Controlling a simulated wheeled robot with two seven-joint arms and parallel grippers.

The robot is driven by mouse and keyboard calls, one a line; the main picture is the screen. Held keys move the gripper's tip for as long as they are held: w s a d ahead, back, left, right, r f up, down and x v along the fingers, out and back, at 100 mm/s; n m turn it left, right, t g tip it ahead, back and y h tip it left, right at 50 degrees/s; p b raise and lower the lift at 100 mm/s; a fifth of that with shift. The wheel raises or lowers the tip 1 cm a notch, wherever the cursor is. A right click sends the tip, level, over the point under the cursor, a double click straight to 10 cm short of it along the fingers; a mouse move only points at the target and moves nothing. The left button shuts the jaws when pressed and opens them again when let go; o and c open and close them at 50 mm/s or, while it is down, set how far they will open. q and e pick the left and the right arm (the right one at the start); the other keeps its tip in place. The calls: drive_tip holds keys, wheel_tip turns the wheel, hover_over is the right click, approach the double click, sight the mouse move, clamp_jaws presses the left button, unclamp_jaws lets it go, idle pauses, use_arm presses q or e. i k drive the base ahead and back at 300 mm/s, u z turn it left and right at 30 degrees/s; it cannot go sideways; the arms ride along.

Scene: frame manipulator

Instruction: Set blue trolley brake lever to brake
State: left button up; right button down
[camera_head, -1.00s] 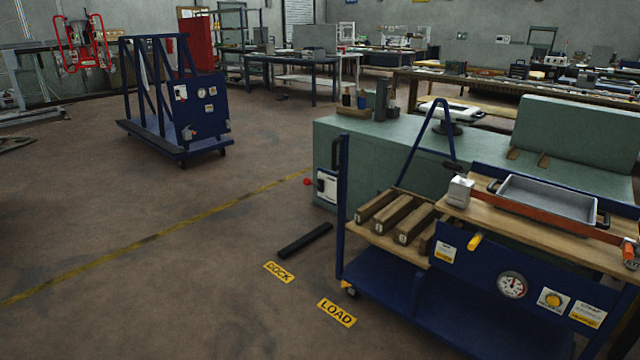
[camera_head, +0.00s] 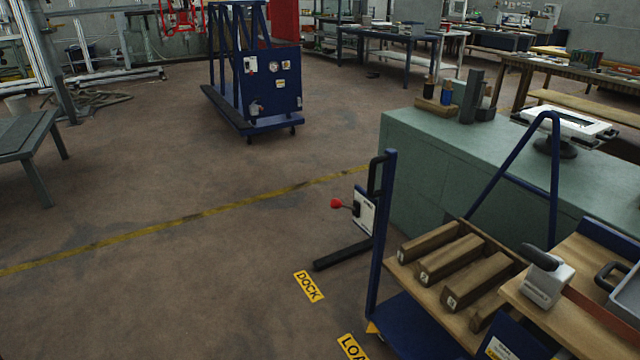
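A blue trolley (camera_head: 378,240) with wooden shelves stands at the lower right, cut off by the frame edge. Behind its corner post, a white plate (camera_head: 366,210) carries a dark lever with a red knob (camera_head: 337,203) pointing left; I cannot tell which body the plate is fixed to. A second blue trolley (camera_head: 262,85), with an upright frame, stands farther back at the upper middle. Its end panel has a gauge, labels and a small handle (camera_head: 257,107) low on the left. I cannot read a brake setting on either. Neither of my grippers is in view.
A green cabinet (camera_head: 450,150) stands behind the near trolley. A grey table (camera_head: 25,140) is at the left. The floor between, crossed by a yellow line (camera_head: 200,214), is clear.

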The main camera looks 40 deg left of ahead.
sight(336, 203)
drive_tip(key=u, duration=0.95)
drive_tip(key=i, duration=1.1)
drive_tip(key=u, duration=1.05)
